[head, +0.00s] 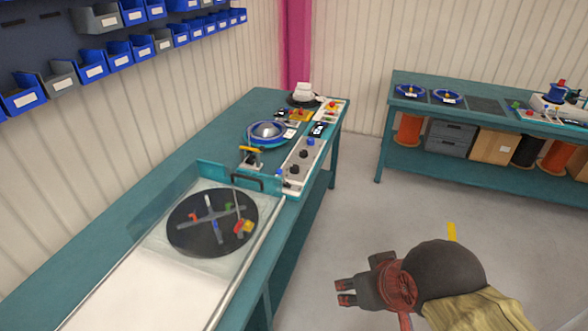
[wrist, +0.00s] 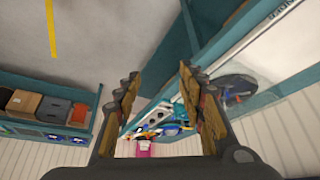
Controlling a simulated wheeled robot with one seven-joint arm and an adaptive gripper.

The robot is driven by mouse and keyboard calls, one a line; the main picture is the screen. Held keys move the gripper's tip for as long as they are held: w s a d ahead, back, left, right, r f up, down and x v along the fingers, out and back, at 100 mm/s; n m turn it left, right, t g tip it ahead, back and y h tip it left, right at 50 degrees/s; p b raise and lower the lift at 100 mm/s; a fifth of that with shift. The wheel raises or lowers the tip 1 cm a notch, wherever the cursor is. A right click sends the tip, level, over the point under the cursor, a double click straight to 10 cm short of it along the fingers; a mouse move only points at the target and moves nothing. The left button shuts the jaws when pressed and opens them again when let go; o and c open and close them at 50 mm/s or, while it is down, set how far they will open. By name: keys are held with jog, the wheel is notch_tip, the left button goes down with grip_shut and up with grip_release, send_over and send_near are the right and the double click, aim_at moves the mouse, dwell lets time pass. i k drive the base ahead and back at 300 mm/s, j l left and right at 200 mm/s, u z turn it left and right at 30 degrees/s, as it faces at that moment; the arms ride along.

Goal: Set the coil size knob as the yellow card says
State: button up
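A pale control panel (head: 298,166) with a blue knob (head: 311,142) and dark knobs (head: 303,154) runs along the right edge of the left teal bench. Its labels and the knob pointers are too small to read. I cannot pick out the yellow card for certain; an orange-yellow patch (head: 299,115) lies near the far end of that bench. My gripper (head: 345,292) is over the floor to the right of the bench, well apart from the panel. In the wrist view my gripper (wrist: 159,75) is open, with nothing between its fingers.
The left bench (head: 165,185) carries a dark turntable (head: 212,222) behind a clear guard and a blue reel (head: 268,134). Blue bins hang on the wall. A second bench (head: 400,108) stands at the back right, with boxes and reels below. The floor between is clear.

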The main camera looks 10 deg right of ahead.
aim_at(294, 168)
jog(key=i+l+u, duration=0.1)
jog(key=i+l, duration=0.45)
jog(key=i, duration=0.5)
jog(key=j+u, duration=0.05)
